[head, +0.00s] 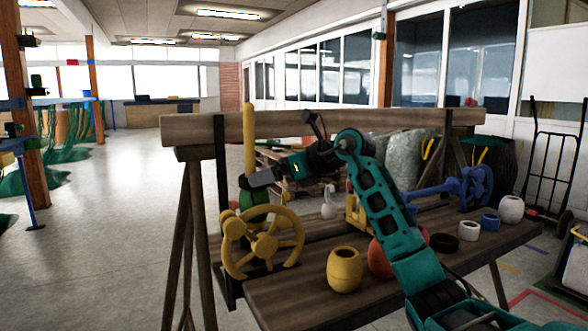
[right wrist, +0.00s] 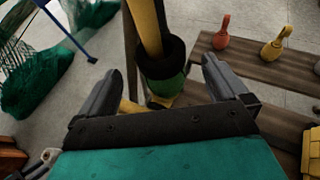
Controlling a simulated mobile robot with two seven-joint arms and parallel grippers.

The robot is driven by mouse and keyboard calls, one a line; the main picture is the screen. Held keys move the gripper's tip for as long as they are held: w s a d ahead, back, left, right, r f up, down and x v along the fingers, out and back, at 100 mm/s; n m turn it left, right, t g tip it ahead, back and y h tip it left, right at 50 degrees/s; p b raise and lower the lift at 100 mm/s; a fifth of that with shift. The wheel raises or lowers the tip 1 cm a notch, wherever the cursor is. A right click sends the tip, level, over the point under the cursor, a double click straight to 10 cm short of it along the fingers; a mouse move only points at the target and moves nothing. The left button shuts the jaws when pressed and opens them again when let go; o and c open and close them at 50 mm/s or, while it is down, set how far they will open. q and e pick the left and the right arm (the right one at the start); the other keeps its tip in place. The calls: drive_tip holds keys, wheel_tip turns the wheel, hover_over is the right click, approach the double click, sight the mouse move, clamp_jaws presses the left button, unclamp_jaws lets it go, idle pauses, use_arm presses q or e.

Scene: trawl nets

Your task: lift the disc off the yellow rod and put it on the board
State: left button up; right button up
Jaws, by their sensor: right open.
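The yellow rod (head: 249,140) stands upright at the left end of the wooden rack. Low on it sits a dark, green-banded round piece (head: 254,196), which I take to be the disc. In the right wrist view the rod (right wrist: 146,28) enters the open top of this piece (right wrist: 163,72). My right gripper (head: 258,178) is open beside the rod, just above the piece. In its wrist view the fingers (right wrist: 160,68) stand wide on either side of the piece, with nothing clearly held. The plank board (head: 290,292) is the lower shelf. My left gripper is not in view.
A raised wooden beam (head: 320,124) runs behind. Bare board shows at front left.

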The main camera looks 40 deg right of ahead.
drive_tip(key=shift+x, duration=2.55)
drive_tip(key=shift+c, duration=0.5)
drive_tip(key=c, duration=1)
drive_tip(key=shift+r, duration=0.2)
